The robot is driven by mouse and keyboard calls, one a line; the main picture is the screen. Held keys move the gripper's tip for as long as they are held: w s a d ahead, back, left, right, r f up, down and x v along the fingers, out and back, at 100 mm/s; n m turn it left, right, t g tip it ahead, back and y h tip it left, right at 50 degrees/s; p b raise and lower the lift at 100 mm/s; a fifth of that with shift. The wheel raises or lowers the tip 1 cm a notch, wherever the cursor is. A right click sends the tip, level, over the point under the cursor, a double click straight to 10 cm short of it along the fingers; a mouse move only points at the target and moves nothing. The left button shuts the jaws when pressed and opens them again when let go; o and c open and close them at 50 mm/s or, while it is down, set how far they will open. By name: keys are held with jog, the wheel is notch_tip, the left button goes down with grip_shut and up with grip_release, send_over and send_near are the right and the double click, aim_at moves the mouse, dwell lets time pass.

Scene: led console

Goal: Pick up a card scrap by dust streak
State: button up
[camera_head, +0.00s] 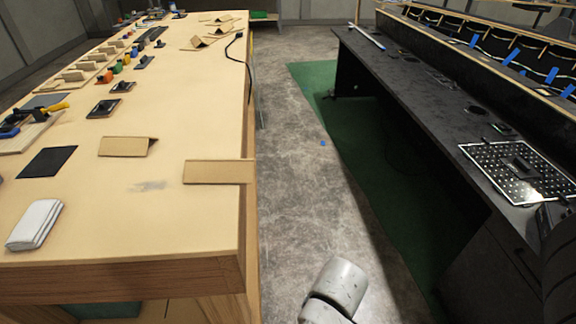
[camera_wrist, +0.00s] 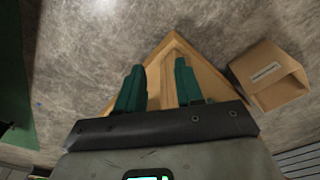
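On the pale wooden bench (camera_head: 190,220) in the head view, a smudged grey dust streak (camera_head: 150,186) lies near the front. A folded brown card scrap (camera_head: 127,147) sits just behind it, slightly left. Another flat brown card scrap (camera_head: 218,171) lies to the streak's right and reaches the bench's right edge. My gripper (camera_wrist: 158,82) shows only in the wrist view. Its two teal fingers are apart with nothing held between them. Beyond them is a wooden corner (camera_wrist: 174,48) above a grey floor. No card scrap is identifiable in the wrist view.
A folded white cloth (camera_head: 35,225) and a black pad (camera_head: 47,162) lie left of the streak. More folded card (camera_head: 197,43) is at the bench's far end. A grey aisle (camera_head: 310,200) separates the black console (camera_head: 430,100). A cardboard box (camera_wrist: 268,75) shows in the wrist view.

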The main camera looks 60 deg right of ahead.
aim_at(224, 171)
jog(key=w+d+r+n+t+p, duration=0.2)
jog(key=w+d+r+n+t, duration=0.1)
jog(key=r, duration=0.6)
jog(key=w+d+r+n+t+h+p, duration=0.1)
jog(key=w+d+r+n+t+p, duration=0.1)
jog(key=w+d+r+n+t, duration=0.2)
jog(key=w+d+r+n+t+p, duration=0.2)
jog(key=w+d+r+n+t, duration=0.2)
jog(key=w+d+r, duration=0.4)
notch_tip(224, 171, up, 6)
jog(key=shift+w+d+f+t, duration=0.15)
jog(key=shift+w+t, duration=0.35)
jog(key=shift+w, duration=0.6)
jog(key=p+x, duration=0.1)
jog(key=x, duration=0.9)
jog(key=shift+w+f, duration=0.15)
jog(key=shift+w, duration=0.2)
jog(key=shift+d, duration=0.15)
grip_shut()
